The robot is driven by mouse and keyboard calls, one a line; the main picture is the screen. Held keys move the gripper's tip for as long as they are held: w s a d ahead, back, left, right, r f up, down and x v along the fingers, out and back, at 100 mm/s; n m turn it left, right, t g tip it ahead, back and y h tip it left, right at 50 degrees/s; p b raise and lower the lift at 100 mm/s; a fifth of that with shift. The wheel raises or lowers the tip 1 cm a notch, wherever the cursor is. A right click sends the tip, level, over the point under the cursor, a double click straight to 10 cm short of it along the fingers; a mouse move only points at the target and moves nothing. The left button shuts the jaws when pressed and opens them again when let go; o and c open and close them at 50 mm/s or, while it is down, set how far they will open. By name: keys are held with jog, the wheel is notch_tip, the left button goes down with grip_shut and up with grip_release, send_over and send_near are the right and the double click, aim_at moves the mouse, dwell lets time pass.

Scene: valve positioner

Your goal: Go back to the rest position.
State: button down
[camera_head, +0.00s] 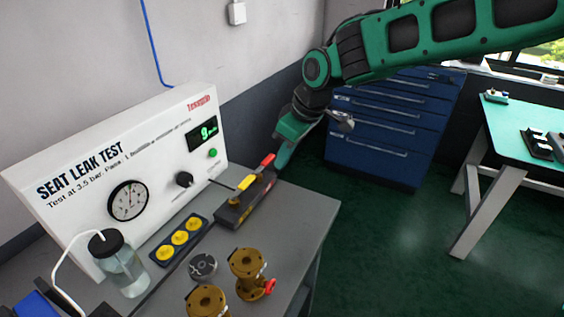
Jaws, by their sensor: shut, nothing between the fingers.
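My green and black arm (430,45) reaches in from the upper right. My gripper (282,152) points down at the far right edge of the grey bench (305,215), next to the red-tipped lever (267,160) of a dark fixture (240,208). It is shut and empty. It overlaps the lever's end in this view, and I cannot tell whether they touch. The white seat leak test panel (90,205) stands along the back of the bench, with a lit green display (206,134) and a round gauge (128,200).
Brass valve bodies (247,270), a tray of yellow discs (180,238) and a glass jar (120,267) stand on the bench. A blue drawer cabinet (385,140) is behind my arm. A green-topped table (510,120) is at right. The floor between them is clear.

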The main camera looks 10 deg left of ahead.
jog(key=s+d+r+m+h, duration=0.1)
jog(key=s+d+m, duration=0.15)
jog(key=d, duration=0.85)
jog(key=s+d+m+h, duration=0.15)
jog(key=d+m, duration=0.25)
jog(key=d, duration=0.8)
jog(key=s+d+r+m+h, duration=0.1)
jog(key=d+m, duration=0.2)
jog(key=d, duration=0.8)
jog(key=s+d+f+m+g, duration=0.1)
jog(key=s+d+m, duration=0.4)
jog(key=s+d, duration=0.3)
jog(key=s+d+f+m, duration=0.2)
jog(key=s+d+m, duration=0.3)
jog(key=s, duration=1)
jog(key=d, duration=0.3)
jog(key=shift+d+f+g, duration=0.2)
jog(key=shift+g, duration=0.2)
jog(key=shift+w+f+h, duration=0.25)
jog(key=shift+w, duration=0.4)
